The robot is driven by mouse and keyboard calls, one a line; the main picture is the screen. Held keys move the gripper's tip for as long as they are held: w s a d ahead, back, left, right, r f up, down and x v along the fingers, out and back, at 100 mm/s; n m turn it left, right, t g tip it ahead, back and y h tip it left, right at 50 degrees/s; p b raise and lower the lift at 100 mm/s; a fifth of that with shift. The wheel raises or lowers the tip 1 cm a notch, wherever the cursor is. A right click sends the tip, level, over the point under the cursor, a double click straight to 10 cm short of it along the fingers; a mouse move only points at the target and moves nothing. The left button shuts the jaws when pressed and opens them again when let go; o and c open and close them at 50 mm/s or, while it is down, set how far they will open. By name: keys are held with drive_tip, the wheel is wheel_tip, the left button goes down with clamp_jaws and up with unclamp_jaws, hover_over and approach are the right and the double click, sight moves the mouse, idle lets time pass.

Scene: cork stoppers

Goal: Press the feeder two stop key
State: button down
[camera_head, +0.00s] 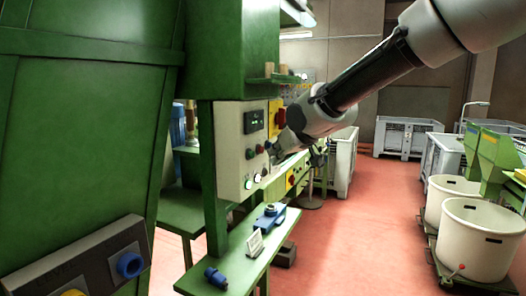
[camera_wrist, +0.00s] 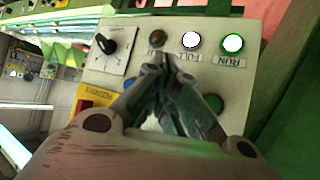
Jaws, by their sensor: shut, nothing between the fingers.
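A pale control panel (camera_head: 229,150) is mounted on the green machine. My gripper (camera_head: 275,153) is at the panel's right side. In the wrist view my gripper (camera_wrist: 166,62) is shut and empty, its tips over the panel face near a dark button (camera_wrist: 213,102); contact cannot be told. The fingers hide part of the panel. No label reading feeder two stop is legible, so I cannot tell which key it is.
The wrist view shows a black knob (camera_wrist: 105,44), a white FULL lamp (camera_wrist: 191,40) and a lit RUN lamp (camera_wrist: 232,43). A yellow plate (camera_wrist: 96,97) is beside them. Below the panel, a green bench (camera_head: 230,272) holds a blue device (camera_head: 270,216). White tubs (camera_head: 480,240) stand right; red floor is open.

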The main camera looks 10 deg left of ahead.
drive_tip(key=shift+w+a, duration=0.15)
drive_tip(key=shift+a, duration=0.25)
drive_tip(key=shift+w+a, duration=0.2)
drive_tip(key=shift+a, duration=0.2)
idle(0.7)
drive_tip(key=shift+s+d, duration=0.35)
drive_tip(key=shift+d, duration=0.4)
drive_tip(key=shift+s+d, duration=0.3)
drive_tip(key=shift+d, duration=0.5)
drive_tip(key=shift+s+d, duration=0.25)
drive_tip(key=shift+d, duration=0.55)
drive_tip(key=shift+s+d, duration=0.3)
drive_tip(key=shift+d, duration=0.5)
